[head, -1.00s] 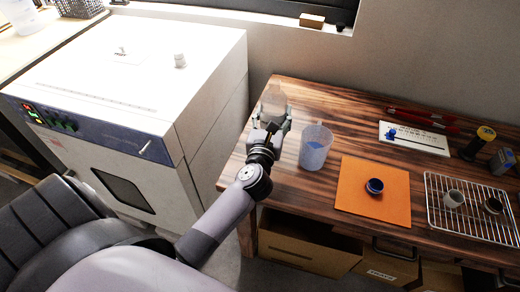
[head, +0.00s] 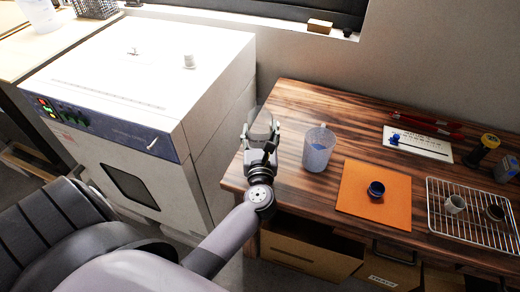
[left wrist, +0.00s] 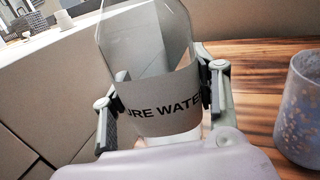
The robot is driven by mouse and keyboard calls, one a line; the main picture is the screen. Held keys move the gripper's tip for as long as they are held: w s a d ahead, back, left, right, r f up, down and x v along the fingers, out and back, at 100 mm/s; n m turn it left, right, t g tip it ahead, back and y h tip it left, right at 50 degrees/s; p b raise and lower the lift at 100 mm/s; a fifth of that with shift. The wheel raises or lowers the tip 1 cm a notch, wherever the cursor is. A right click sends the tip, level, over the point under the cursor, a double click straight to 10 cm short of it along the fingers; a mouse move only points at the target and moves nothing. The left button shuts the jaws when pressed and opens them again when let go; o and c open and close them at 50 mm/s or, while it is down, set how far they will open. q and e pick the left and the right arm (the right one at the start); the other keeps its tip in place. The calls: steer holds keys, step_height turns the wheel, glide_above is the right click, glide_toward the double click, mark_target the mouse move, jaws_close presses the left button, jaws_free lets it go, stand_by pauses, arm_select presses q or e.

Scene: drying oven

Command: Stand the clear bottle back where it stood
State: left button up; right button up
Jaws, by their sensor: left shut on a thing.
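The clear bottle (head: 261,124) is at the left end of the wooden table in the head view. In the left wrist view the clear bottle (left wrist: 150,45) has a label reading "URE WATE" in the visible part. My left gripper (head: 261,138) is shut on it. In the left wrist view its two fingers (left wrist: 160,92) press the bottle's sides at the label. The bottle looks near upright. Its base is hidden behind my gripper, so I cannot tell whether it touches the table. My right gripper is not in view.
A translucent beaker (head: 318,152) stands just right of the bottle. An orange mat (head: 355,205) with a dark blue cup (head: 376,189) and a wire rack (head: 470,228) lie farther right. The white oven (head: 150,85) stands left of the table (head: 300,100).

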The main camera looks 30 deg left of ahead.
arm_select(q)
steer(key=shift+f, duration=0.95)
step_height(320, 180, down, 3)
steer(key=shift+f+b, duration=0.2)
steer(key=shift+b, duration=0.3)
steer(key=shift+f, duration=0.35)
steer(key=shift+f, duration=0.1)
steer(key=shift+f+b, duration=0.15)
steer(key=shift+b, duration=0.15)
steer(key=o, duration=1.4)
steer(key=shift+o, duration=0.2)
